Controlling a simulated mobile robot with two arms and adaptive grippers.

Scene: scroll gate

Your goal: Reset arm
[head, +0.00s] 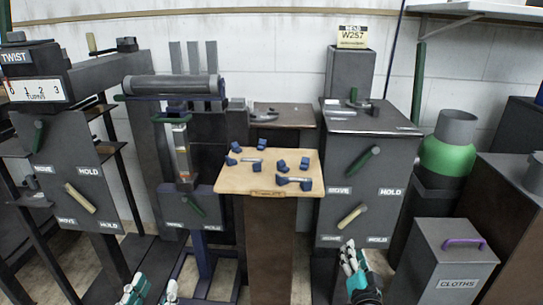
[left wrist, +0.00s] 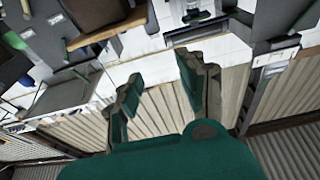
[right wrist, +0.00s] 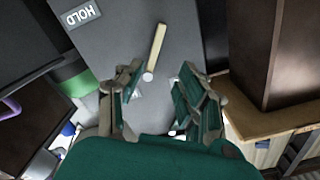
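My left gripper (head: 152,290) is at the bottom edge of the head view, low in front of the left stands. In the left wrist view its fingers (left wrist: 165,92) are apart with nothing between them. My right gripper (head: 352,260) is in front of the right grey cabinet (head: 385,215), below its beige handle (head: 352,215). In the right wrist view its fingers (right wrist: 160,105) are apart and empty, with the beige handle (right wrist: 155,50) beyond the tips. I cannot tell from the head view how far the fingers are from the cabinet.
A wooden-topped pedestal (head: 232,180) with several blue pieces stands in the middle. A left panel (head: 75,165) has green and beige handles and a counter box (head: 35,90) above. A grey CLOTHS box (head: 445,265) and a green-banded cylinder (head: 448,155) stand at the right.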

